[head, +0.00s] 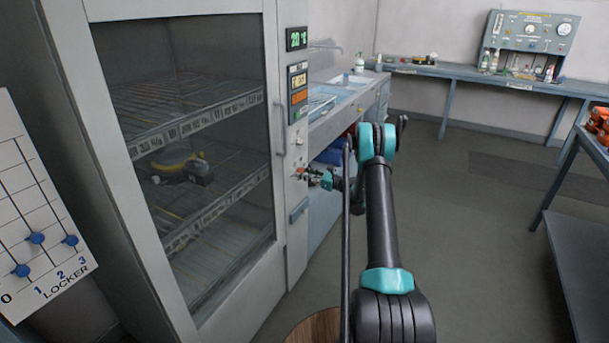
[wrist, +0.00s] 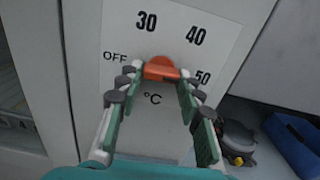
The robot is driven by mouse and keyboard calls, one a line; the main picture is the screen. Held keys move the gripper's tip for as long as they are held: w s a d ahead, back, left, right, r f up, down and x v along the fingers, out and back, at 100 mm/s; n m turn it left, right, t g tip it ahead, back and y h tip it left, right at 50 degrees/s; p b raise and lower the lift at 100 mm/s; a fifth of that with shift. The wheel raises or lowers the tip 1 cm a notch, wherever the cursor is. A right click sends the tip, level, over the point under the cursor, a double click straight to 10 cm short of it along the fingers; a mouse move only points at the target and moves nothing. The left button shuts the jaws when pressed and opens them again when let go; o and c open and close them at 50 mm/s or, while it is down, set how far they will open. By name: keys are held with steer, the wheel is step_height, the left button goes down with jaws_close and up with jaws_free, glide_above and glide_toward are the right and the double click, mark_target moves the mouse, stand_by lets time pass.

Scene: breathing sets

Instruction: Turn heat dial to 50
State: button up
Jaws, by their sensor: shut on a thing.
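The heat dial is an orange knob (wrist: 160,68) on a white scale plate (wrist: 172,30) marked OFF, 30, 40, 50 and °C in the wrist view. My gripper (wrist: 158,82) has its fingers on either side of the knob and is shut on it. The fingers hide parts of the knob, and I cannot tell exactly which mark it points to. In the head view my gripper (head: 314,176) is at the front panel of the drying cabinet (head: 298,215), below its display (head: 296,38), which reads 20 °C.
The cabinet's glass door (head: 190,140) is closed, with a yellow and black item (head: 180,165) on a shelf inside. A sink counter (head: 340,100) stands right of the cabinet. A locker board (head: 38,220) with blue pegs is at the left. Open floor lies to the right.

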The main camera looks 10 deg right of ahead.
steer(key=shift+m, duration=0.3)
steer(key=o, duration=1.2)
steer(key=shift+c, duration=0.2)
steer(key=v, duration=1.2)
steer(key=shift+d, duration=0.1)
